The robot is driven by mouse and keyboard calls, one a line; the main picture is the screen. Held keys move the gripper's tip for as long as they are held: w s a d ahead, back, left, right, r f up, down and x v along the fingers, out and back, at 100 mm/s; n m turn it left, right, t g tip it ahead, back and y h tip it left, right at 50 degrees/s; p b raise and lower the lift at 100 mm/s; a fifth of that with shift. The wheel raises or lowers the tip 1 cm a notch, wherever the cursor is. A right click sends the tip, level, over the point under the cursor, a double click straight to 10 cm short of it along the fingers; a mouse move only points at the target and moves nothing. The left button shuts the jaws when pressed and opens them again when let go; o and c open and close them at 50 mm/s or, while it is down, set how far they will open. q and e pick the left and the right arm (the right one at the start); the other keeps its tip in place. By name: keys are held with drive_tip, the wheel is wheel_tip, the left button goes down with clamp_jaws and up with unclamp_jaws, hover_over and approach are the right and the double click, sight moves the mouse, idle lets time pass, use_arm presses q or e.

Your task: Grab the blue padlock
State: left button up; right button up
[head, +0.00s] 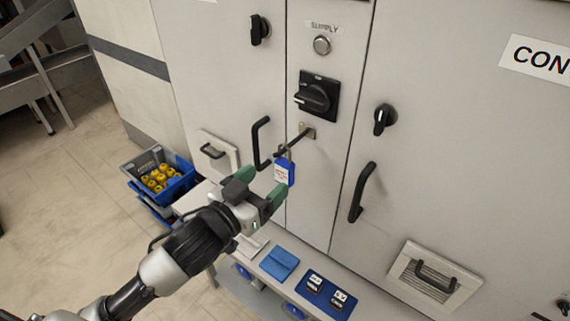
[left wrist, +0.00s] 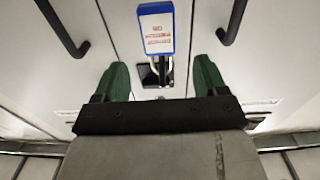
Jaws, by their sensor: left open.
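The blue padlock (head: 285,171) has a white label with red print. It hangs by its shackle at a dark rod (head: 294,142) that sticks out from the grey cabinet, below the black rotary switch. In the left wrist view the padlock (left wrist: 156,31) is at the top middle, ahead of the fingertips. My left gripper (head: 266,183) has green fingers and is open just in front of the padlock, on its lower-left side. In the left wrist view the gripper (left wrist: 160,74) shows nothing held between its fingers. My right gripper is not in view.
Black door handles (head: 260,143) and (head: 362,192) flank the padlock. A crate (head: 130,170) with yellow-topped items stands on the left.

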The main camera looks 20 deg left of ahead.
sight(281, 167)
use_arm(q)
drive_tip(key=shift+x, duration=0.8)
drive_tip(key=shift+w+d+r+p, duration=0.15)
drive_tip(key=shift+w+p, duration=0.2)
drive_tip(key=shift+p, duration=0.1)
drive_tip(key=p+x, duration=0.1)
drive_tip(key=x, duration=0.2)
drive_tip(key=shift+w+d+p, duration=0.1)
drive_tip(key=shift+w+p, duration=0.1)
drive_tip(key=shift+p, duration=0.2)
drive_tip(key=shift+w+d, duration=0.2)
drive_tip(key=shift+w, duration=0.35)
drive_tip(key=shift+s, duration=0.15)
drive_tip(key=shift+c, duration=0.9)
drive_tip(key=c, duration=0.9)
drive_tip(key=shift+o, duration=0.2)
